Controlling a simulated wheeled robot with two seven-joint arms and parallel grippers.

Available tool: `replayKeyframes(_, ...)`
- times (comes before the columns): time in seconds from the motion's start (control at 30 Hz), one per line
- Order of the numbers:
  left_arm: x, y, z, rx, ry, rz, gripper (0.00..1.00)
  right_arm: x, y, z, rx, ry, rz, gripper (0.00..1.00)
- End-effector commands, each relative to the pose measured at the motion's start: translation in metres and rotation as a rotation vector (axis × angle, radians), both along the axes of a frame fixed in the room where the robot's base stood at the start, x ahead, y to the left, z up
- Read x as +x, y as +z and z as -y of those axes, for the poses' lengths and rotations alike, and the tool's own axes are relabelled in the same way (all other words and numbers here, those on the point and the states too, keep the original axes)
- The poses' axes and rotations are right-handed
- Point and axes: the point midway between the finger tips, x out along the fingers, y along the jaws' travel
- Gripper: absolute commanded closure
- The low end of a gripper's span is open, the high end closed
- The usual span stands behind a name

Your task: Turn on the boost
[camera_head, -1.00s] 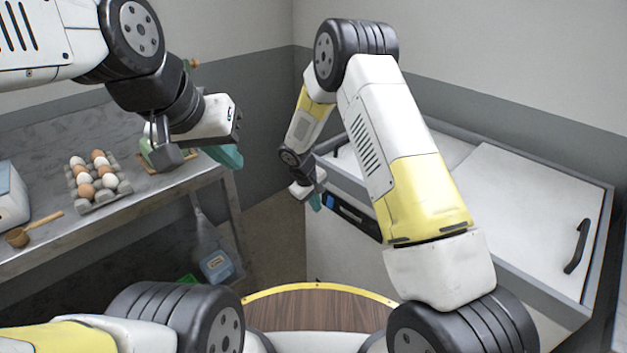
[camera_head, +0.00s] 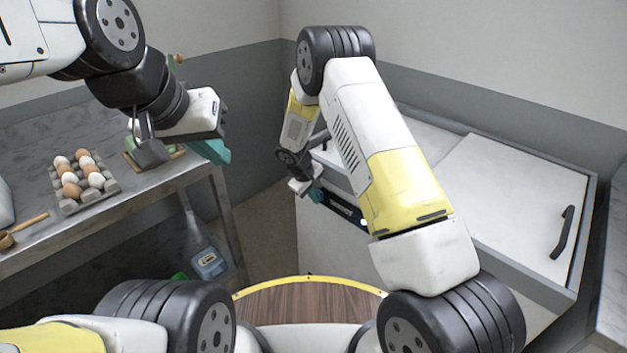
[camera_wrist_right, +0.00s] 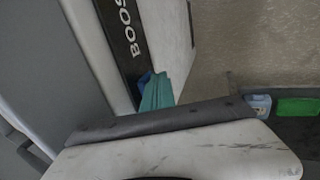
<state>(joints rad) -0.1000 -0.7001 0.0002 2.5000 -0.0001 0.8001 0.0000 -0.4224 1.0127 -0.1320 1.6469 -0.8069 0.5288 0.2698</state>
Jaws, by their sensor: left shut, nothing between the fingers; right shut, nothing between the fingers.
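The white chest unit (camera_head: 325,245) has a black control panel (camera_head: 345,211) on its front, partly hidden by my right arm. In the right wrist view the panel (camera_wrist_right: 118,40) carries the white letters "BOOS", cut off by the frame edge. A small blue part (camera_wrist_right: 145,78) shows at the panel's end, beside my fingertips; I cannot tell its setting. My right gripper (camera_head: 316,195) is shut and empty at the panel's left end; its teal fingertips also show in the wrist view (camera_wrist_right: 158,93). Contact is unclear. My left gripper (camera_head: 210,150) is shut and empty above the metal table.
The metal table (camera_head: 115,200) at left holds an egg carton (camera_head: 70,207), a wooden ladle (camera_head: 25,230) and a green item on a board (camera_head: 130,148). The unit's lid (camera_head: 510,200) with black handle (camera_head: 563,232) is closed. A blue-labelled container (camera_head: 208,263) stands below the table.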

Motion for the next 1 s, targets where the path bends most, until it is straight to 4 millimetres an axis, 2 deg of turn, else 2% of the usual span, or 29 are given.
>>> replayKeyframes(0.27,0.0,0.0,0.0,0.0,0.0,0.0,1.0,0.001,0.002,0.001,0.005,-0.005,-0.001,1.0)
replayKeyframes(0.63,0.0,0.0,0.0,0.0,0.0,0.0,1.0,0.002,0.017,0.002,0.004,-0.004,0.0,1.0)
replayKeyframes(1.0,0.0,0.0,0.0,0.0,0.0,0.0,1.0,0.001,0.018,0.001,0.004,-0.005,0.0,1.0)
